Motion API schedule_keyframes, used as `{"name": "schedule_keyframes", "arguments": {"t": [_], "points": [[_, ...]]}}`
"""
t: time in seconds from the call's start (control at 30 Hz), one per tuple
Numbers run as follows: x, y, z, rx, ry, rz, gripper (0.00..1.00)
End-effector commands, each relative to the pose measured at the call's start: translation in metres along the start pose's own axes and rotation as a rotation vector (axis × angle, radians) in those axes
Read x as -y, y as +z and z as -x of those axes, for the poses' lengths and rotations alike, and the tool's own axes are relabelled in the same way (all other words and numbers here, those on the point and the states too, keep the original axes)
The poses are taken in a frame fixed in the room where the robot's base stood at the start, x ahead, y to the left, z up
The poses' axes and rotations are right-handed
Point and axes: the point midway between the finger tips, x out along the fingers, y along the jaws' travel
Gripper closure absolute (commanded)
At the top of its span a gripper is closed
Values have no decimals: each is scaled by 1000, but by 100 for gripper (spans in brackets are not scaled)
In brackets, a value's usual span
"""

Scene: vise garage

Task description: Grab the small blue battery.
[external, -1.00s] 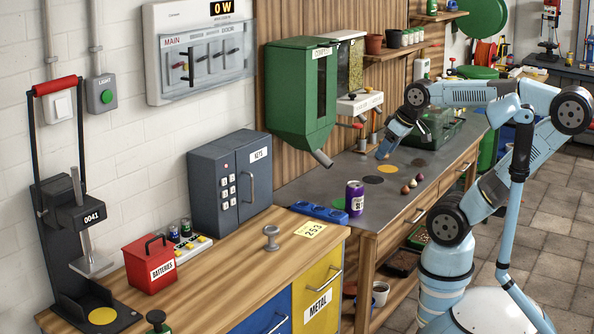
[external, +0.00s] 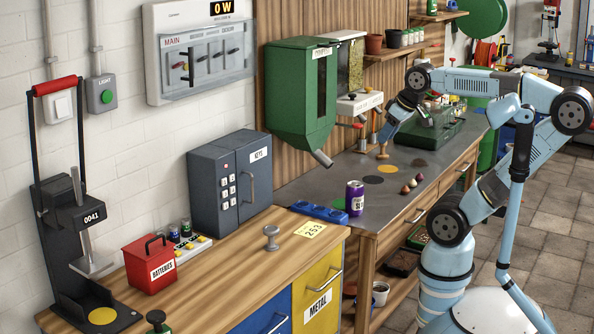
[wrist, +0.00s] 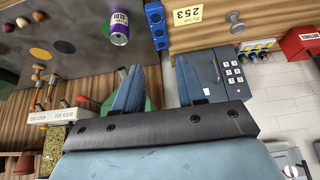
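Small upright batteries (external: 186,229) stand on a white charger-like block with yellow buttons (external: 197,246), between the red box and the dark cabinet. One looks blue, but they are too small to tell apart surely. They also show in the wrist view (wrist: 256,46), at the right. The red box labelled BATTERIES (external: 149,264) is shut; its inside is hidden. My gripper (external: 383,154) is over the grey bench, far from the batteries. In the wrist view its two blue fingers (wrist: 157,66) are apart with nothing between them.
A purple can (external: 354,199) and a blue slotted tray (external: 319,213) lie between my gripper and the batteries. The keypad cabinet (external: 231,181) stands beside the charger. A green dispenser (external: 298,95) hangs on the wall.

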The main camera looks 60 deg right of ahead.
Motion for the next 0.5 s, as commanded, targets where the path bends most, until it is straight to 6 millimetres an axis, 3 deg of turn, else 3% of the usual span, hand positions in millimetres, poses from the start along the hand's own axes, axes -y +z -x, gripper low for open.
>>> {"name": "schedule_keyframes", "arguments": {"t": [0.27,0.5], "points": [[27,-42,1,-79,-84,56,60],[65,-93,0,-189,-185,117,60]]}}
